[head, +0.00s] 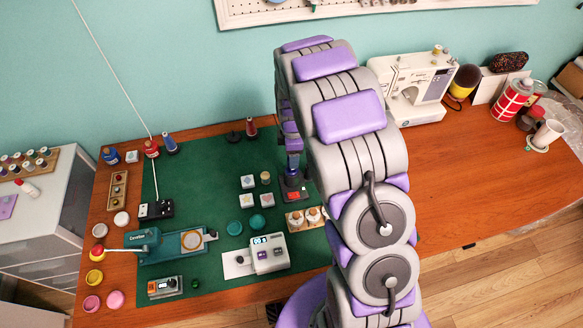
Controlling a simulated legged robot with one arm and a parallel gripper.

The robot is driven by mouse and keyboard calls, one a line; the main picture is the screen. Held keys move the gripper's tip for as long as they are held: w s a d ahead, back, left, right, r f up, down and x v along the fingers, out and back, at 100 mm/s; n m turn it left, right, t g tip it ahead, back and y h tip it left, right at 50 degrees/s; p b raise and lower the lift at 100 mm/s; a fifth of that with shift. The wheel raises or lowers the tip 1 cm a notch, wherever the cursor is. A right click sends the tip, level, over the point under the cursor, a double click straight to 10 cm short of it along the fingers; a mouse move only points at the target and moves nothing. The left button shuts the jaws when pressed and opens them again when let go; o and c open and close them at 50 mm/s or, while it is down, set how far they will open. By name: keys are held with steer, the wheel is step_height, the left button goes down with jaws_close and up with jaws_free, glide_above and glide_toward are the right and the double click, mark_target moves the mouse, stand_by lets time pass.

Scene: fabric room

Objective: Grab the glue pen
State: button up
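A small white pen-like tube with a red end (28,189) lies on the white cabinet at the far left; it looks like the glue pen, but it is too small to be certain. My gripper (293,196) points down over the right part of the green mat, far to the right of that tube. Its fingers are small and dark, and I cannot tell whether they are open or shut. My arm hides part of the table behind and below it.
The green mat (215,180) holds a teal device (165,246), a white box with a display (268,254), small blocks and spools. A sewing machine (412,85) stands back right. The white cabinet (45,225) adjoins the table's left side. The table's right front is clear.

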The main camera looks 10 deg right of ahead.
steer(key=shift+w+a+f+b, duration=0.1)
steer(key=shift+f+b, duration=0.65)
steer(key=shift+f, duration=2.15)
steer(key=shift+r, duration=0.1)
steer(key=c, duration=1.1)
